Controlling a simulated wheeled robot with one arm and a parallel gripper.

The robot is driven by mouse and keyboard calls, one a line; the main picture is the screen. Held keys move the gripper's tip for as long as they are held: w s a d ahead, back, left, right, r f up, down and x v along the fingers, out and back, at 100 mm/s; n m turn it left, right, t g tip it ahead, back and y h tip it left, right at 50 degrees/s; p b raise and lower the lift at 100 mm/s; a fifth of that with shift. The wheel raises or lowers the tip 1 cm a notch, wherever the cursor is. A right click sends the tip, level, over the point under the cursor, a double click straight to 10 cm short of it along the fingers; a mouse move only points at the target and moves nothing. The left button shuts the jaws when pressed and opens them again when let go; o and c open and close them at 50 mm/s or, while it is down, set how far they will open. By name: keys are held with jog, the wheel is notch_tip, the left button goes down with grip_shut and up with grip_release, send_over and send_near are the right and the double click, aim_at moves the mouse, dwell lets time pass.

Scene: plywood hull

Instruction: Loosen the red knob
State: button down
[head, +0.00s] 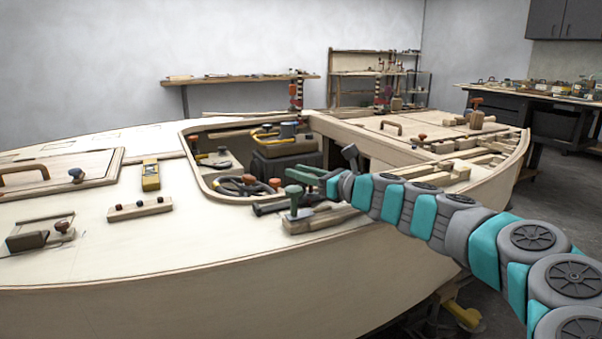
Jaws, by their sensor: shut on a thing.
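A small red knob (275,184) shows at the front right edge of the cockpit opening in the hull deck. My gripper (299,175) has green fingers and reaches in from the right at this corner. It is shut, with its tips close to the red knob; the exact contact is too small to see clearly.
The cockpit opening (190,165) holds a dark box and a dark wheel. Timber strips (470,160) lie at right.

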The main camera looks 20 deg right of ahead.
jog(key=shift+a+n+g+y+p, duration=0.1)
jog(key=shift+n+g+y+p, duration=0.6)
jog(key=shift+y, duration=0.4)
jog(key=n+g+y, duration=0.2)
jog(key=shift+s+a+f+y, duration=0.15)
jog(key=shift+s+a+y, duration=0.05)
jog(key=shift+y, duration=0.1)
jog(key=shift+s+a+n+g+y, duration=0.2)
jog(key=shift+n+g+y, duration=0.55)
jog(key=shift+n+g, duration=0.3)
jog(key=shift+s+a+n+g+y, duration=0.1)
jog(key=shift+s+n+g+y, duration=0.1)
jog(key=shift+n+g+y, duration=0.8)
jog(key=shift+s+n+g+y, duration=0.25)
jog(key=shift+n+g, duration=0.3)
jog(key=shift+g, duration=0.6)
jog(key=shift+a+n+g, duration=0.15)
jog(key=shift+n+g, duration=0.15)
jog(key=shift+g, duration=0.2)
jog(key=c, duration=0.6)
grip_release()
